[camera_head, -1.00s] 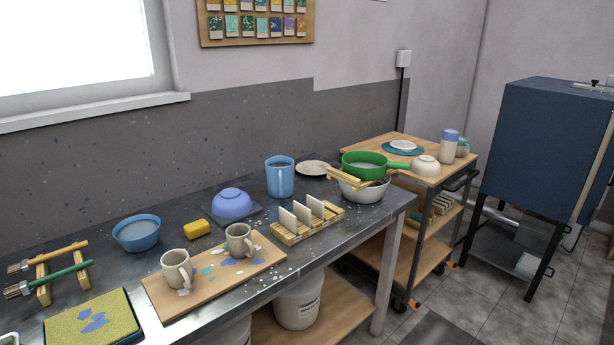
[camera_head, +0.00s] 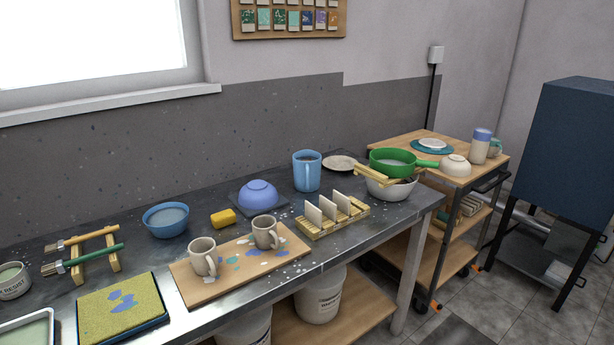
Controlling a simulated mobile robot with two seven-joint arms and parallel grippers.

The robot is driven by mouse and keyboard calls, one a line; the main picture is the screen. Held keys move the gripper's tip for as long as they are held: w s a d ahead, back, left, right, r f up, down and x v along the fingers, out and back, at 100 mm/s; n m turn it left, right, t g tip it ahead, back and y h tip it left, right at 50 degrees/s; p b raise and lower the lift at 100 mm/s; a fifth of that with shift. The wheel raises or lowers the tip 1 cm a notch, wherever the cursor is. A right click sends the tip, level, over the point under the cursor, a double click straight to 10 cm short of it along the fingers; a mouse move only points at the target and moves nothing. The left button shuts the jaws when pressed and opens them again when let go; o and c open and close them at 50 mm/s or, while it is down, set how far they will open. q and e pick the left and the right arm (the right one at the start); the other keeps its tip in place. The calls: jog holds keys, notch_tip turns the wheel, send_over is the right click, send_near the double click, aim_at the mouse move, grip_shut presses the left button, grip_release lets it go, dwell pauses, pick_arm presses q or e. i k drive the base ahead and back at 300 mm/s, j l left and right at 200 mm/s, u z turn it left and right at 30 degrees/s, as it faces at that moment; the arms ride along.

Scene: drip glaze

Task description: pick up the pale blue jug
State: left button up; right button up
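The pale blue jug (camera_head: 307,174) stands upright near the back of the dark metal worktable (camera_head: 345,231). Dark contents show inside its open top. It stands right of the upturned blue-violet bowl (camera_head: 258,194) and behind the wooden rack (camera_head: 332,218) that holds white tiles. Nothing covers its front. Neither of my grippers is in view.
A plate (camera_head: 340,162) lies right of the jug. A green sieve (camera_head: 392,163) sits over a white bowl (camera_head: 388,188) at the table's right end. Two mugs stand on a wooden board (camera_head: 196,289) in front. A wooden cart (camera_head: 482,180) and a blue kiln (camera_head: 571,150) are to the right.

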aim_at(307, 163)
jog(key=l+u, duration=0.15)
jog(key=u, duration=0.65)
jog(key=l+u, duration=0.35)
jog(key=l, duration=0.2)
jog(key=l+u, duration=0.35)
jog(key=l, duration=0.15)
